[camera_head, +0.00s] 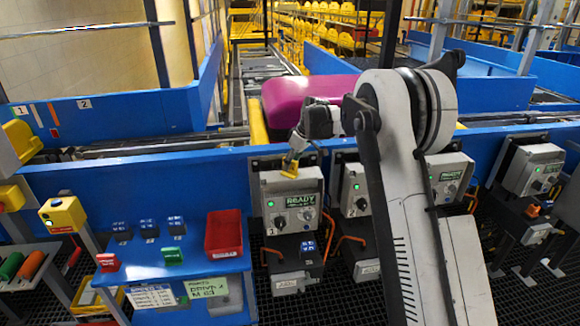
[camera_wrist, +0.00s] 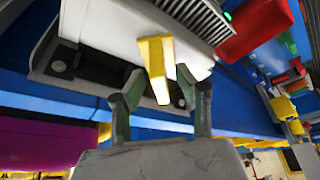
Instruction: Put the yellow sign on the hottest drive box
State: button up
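The yellow sign (camera_wrist: 155,68), a small folded plate, is between my two fingers in the wrist view. Its far end is against or just above a white casing (camera_wrist: 100,30). My gripper (camera_wrist: 161,88) is partly closed, with a fingertip at each side of the sign, and seems shut on it. In the head view, my gripper (camera_head: 298,146) and the sign (camera_head: 290,164) are at the top edge of drive box 1 (camera_head: 285,187). Drive box 2 (camera_head: 352,178), a third box (camera_head: 446,178) and a fourth box (camera_head: 535,168) stand to the right. Green lamps are lit; temperature readings are too small to read.
A blue side table (camera_head: 150,255) at the left holds a red bin (camera_head: 223,233), dark blue blocks and a green block (camera_head: 172,254). A paper note (camera_head: 206,287) hangs on its front. A magenta object (camera_head: 300,98) lies on the conveyor behind. Orange cables hang beside the boxes.

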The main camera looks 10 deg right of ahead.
jog(key=v, duration=1)
jog(key=s+a+r+m+t, duration=0.1)
jog(key=s+r, duration=0.3)
jog(key=s, duration=0.3)
jog(key=s+a+r+m, duration=0.1)
jog(key=s+r, duration=0.4)
jog(key=s, duration=0.1)
jog(key=s+r+m+t+h, duration=0.1)
jog(key=s+r+m+h, duration=0.15)
jog(key=s, duration=1.15)
jog(key=s+f+m+t, duration=0.1)
jog(key=s+f, duration=0.3)
jog(key=s, duration=0.7)
jog(key=s+f+m+t, duration=0.1)
jog(key=s+f+m, duration=0.2)
jog(key=s, duration=0.9)
notch_tip(320, 180, down, 3)
jog(key=shift+s+a+r+b, duration=0.2)
jog(key=shift+s+a+b, duration=0.15)
jog(key=shift+a+b, duration=0.1)
jog(key=shift+h, duration=0.25)
notch_tip(320, 180, down, 5)
jog(key=b, duration=0.4)
jog(key=shift+r+b, duration=0.2)
jog(key=shift+b, duration=0.1)
